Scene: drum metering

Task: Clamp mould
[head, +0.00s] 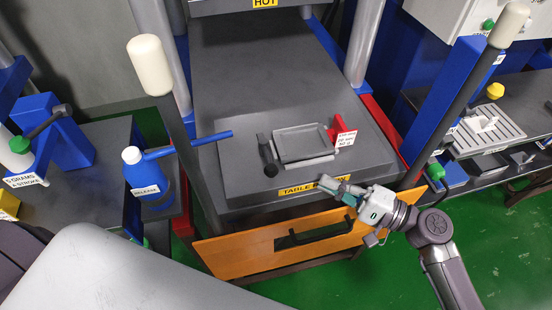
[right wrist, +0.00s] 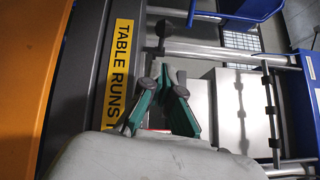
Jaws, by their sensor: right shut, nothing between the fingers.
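The mould (head: 303,143) is a flat grey rectangular tray on the dark press table (head: 228,182). A dark lever with a round black knob (head: 270,169) stands at its left side; whether it presses on the mould I cannot tell. A red block (head: 336,122) with a white printed card is at its right side. My right gripper (head: 338,188) is shut and empty by the table's front edge, in front of and below the mould to the right. Its teal fingers (right wrist: 164,88) show beside the yellow label in the right wrist view. My left gripper is not in view.
An orange panel (head: 232,252) with a black handle hangs below the table front. Tall posts with pale knobs (head: 150,65) flank the press. A side bench with a slotted grey tray (head: 487,131) is right.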

